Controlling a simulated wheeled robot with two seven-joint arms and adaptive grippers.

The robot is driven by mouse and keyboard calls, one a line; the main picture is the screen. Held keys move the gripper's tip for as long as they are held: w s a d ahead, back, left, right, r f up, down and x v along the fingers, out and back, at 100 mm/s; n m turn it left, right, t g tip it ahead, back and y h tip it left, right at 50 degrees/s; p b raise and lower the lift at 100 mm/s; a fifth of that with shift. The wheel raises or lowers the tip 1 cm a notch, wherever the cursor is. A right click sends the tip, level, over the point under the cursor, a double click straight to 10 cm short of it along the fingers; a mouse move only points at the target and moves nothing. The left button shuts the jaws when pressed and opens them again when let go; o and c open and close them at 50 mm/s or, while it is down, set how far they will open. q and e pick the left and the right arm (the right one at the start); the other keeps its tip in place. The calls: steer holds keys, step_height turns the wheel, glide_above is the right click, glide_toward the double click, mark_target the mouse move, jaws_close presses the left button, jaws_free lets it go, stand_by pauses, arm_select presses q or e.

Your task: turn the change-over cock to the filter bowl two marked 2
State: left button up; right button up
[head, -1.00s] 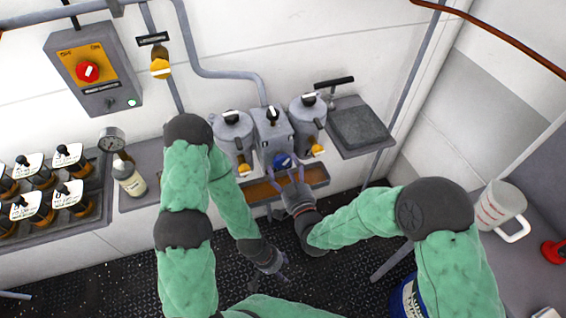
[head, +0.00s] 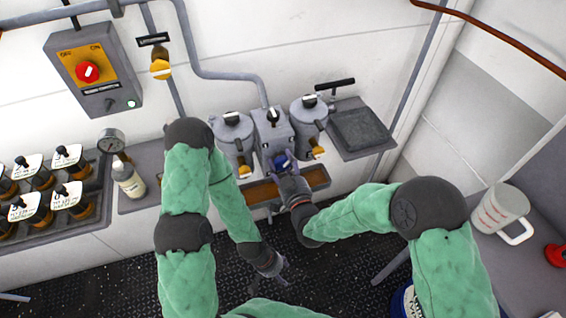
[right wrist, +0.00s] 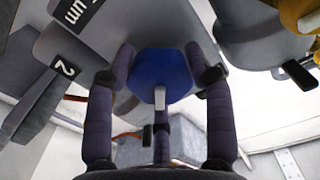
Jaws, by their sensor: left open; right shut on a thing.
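The change-over cock has a blue knob (head: 281,160) low on the front of the grey filter body (head: 271,130). It stands between two grey filter bowls, one left (head: 233,138) and one right (head: 309,120). My right gripper (head: 282,170) is shut on the blue knob. In the right wrist view its fingers (right wrist: 160,85) lie around the blue knob (right wrist: 158,72), and a pale pointer on it points down in the picture. A black tag marked 2 (right wrist: 65,68) shows left of the knob. My left gripper (head: 276,270) is open, low over the dark floor.
A brown-bottomed tray (head: 318,177) sits below the filters. Yellow taps (head: 245,171) project at the bowls. A grey plate with a black handle (head: 361,131) is to the right. A bottle (head: 128,178) and a gauge stand left; a jug (head: 499,209) stands at far right.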

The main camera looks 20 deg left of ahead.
steer(key=shift+w+r, duration=0.1)
steer(key=shift+r, duration=0.15)
steer(key=shift+m+b, duration=0.5)
steer(key=shift+r, duration=0.15)
steer(key=shift+w, duration=0.1)
steer(key=o, duration=1.2)
steer(key=shift+c, duration=0.2)
steer(key=shift+s+f, duration=0.2)
steer(key=shift+s, duration=0.05)
steer(key=v, duration=1.1)
steer(key=shift+s+d, duration=0.25)
steer(key=shift+d, duration=0.05)
